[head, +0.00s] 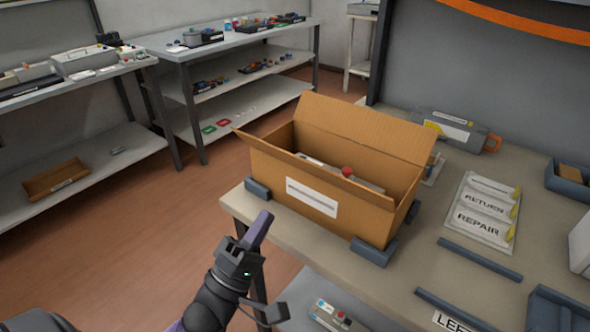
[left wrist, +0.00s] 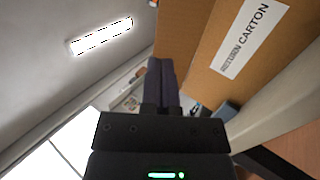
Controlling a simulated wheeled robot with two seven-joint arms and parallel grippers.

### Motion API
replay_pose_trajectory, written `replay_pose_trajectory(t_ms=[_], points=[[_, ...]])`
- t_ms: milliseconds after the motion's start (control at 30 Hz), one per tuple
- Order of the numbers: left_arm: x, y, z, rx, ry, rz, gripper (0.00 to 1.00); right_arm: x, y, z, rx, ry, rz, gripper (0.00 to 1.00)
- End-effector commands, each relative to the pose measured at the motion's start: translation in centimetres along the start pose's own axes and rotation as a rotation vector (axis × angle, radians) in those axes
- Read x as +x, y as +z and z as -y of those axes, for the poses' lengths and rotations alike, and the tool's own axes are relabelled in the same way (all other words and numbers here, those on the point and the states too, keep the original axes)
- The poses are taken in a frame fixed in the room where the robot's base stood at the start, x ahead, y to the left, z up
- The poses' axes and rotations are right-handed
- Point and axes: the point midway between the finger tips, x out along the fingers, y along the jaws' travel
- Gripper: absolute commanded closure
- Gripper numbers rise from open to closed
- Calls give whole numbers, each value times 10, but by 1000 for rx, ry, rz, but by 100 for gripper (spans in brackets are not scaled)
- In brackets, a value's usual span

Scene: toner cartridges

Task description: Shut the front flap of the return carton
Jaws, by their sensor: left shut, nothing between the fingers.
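The return carton (head: 270,172) is an open brown box on the workbench, with a white label on its near side. Its tall back flap (head: 365,130) stands up. The front flap (head: 345,182) shows only as a thin strip along the near rim, and its exact angle is hard to tell. A toner cartridge with a red knob lies partly hidden inside. My left gripper (head: 263,222) is shut and empty, in front of the near side, below the rim. In the left wrist view its fingers (left wrist: 160,75) point up beside the labelled carton wall (left wrist: 190,35). My right gripper is out of view.
Dark blue corner blocks (head: 374,250) sit at the carton's base. To the right are a label sheet (head: 482,212), dark bars (head: 480,260) and a grey cartridge (head: 450,132) with an orange handle. Floor is open left of the bench; shelves stand behind.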

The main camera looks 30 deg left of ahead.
Motion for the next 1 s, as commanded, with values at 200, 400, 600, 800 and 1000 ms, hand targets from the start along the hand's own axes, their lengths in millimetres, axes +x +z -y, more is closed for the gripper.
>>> replay_pose_trajectory(t_ms=[200,400,600,800,1000], points=[[48,0,0,1,3,0,100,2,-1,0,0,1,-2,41],[80,0,1,2,0,0,100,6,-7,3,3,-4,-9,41],[92,0,1,3,-3,0,100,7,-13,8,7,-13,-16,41],[92,0,1,3,-4,0,100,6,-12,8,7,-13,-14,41],[94,0,-1,3,-11,0,100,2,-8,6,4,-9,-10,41]])
